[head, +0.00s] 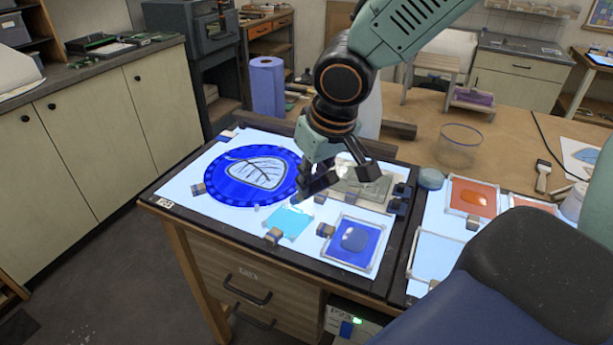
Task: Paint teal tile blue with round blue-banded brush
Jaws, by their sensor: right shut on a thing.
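The teal tile (288,222) lies flat on the lit glass-topped table, in front of the blue round panel. It looks light cyan, and no dark blue shows on it. My right gripper (318,183) comes down from above and is just behind and above the tile. It is shut on a slim thing, likely the brush; the fingers hide most of it, and no blue band can be made out. Its lower end is near the tile's back edge; I cannot tell whether it touches. A tray of blue paint (362,243) is right of the tile. My left gripper is not in view.
The blue round panel (222,187) with a leaf picture lies left of the tile. Small clip blocks (273,236) stand around it. A clear textured glass piece (365,187) lies behind the paint. Orange trays (474,197) and a glass jar (458,148) are at right.

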